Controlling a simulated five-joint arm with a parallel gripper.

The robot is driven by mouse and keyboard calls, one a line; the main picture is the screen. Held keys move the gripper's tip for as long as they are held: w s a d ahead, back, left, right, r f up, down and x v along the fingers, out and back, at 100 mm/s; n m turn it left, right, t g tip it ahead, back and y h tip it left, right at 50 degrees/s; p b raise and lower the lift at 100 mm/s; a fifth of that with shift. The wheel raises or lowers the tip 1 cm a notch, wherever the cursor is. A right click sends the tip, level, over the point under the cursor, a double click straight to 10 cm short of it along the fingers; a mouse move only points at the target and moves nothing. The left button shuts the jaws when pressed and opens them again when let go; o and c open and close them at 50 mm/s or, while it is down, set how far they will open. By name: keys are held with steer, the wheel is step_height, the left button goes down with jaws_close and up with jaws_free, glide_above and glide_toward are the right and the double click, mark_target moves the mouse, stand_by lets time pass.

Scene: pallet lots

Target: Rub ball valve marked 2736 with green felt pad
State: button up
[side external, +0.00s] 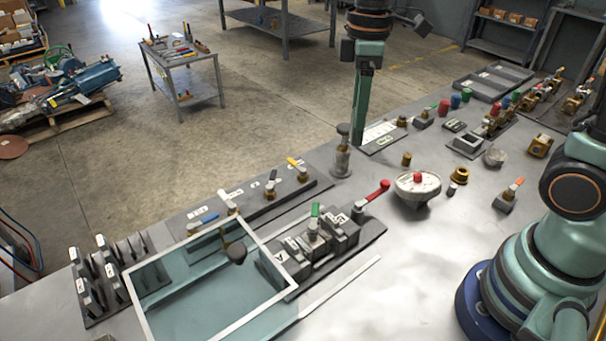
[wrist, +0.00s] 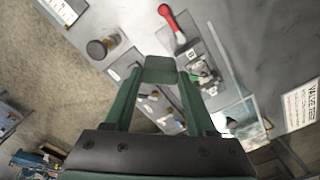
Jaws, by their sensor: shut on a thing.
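My gripper (side external: 359,140) hangs down over the far side of the bench, beside a grey cylindrical fitting. In the wrist view its two green fingers (wrist: 160,82) close on a dark green block that looks like the green felt pad (wrist: 160,68). The pad cannot be made out in the side view. Lever valves stand on a long grey tagged strip: one with a blue handle (side external: 203,222), one with a black handle (side external: 270,188) and one with an orange handle (side external: 297,168). Their tags are too small to read, so I cannot tell which is 2736. My gripper is apart from them.
A clear-walled tank (side external: 143,308) stands in front of the strip. Beside it are a valve fixture (side external: 315,240) and a red-handled lever (side external: 376,192). A white round fixture (side external: 417,188) stands right of these. The grey fitting (side external: 341,160) rises near my gripper. The front bench surface is fairly clear.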

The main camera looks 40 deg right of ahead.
steer(key=s+a+f+m, duration=0.2)
steer(key=s+a+m, duration=0.2)
steer(key=a+m, duration=0.7)
steer(key=s+a+f+m, duration=0.3)
steer(key=s+a+m, duration=0.15)
steer(key=m, duration=1.15)
step_height(320, 180, down, 8)
steer(key=shift+w+a+r, duration=0.25)
steer(key=shift+w+a, duration=0.05)
steer(key=shift+w, duration=0.35)
steer(key=shift+c, duration=0.7)
steer(key=shift+w+f, duration=0.15)
steer(key=shift+w, duration=2.5)
steer(key=shift+s, duration=2.65)
step_height(320, 180, up, 8)
steer(key=shift+s, duration=0.3)
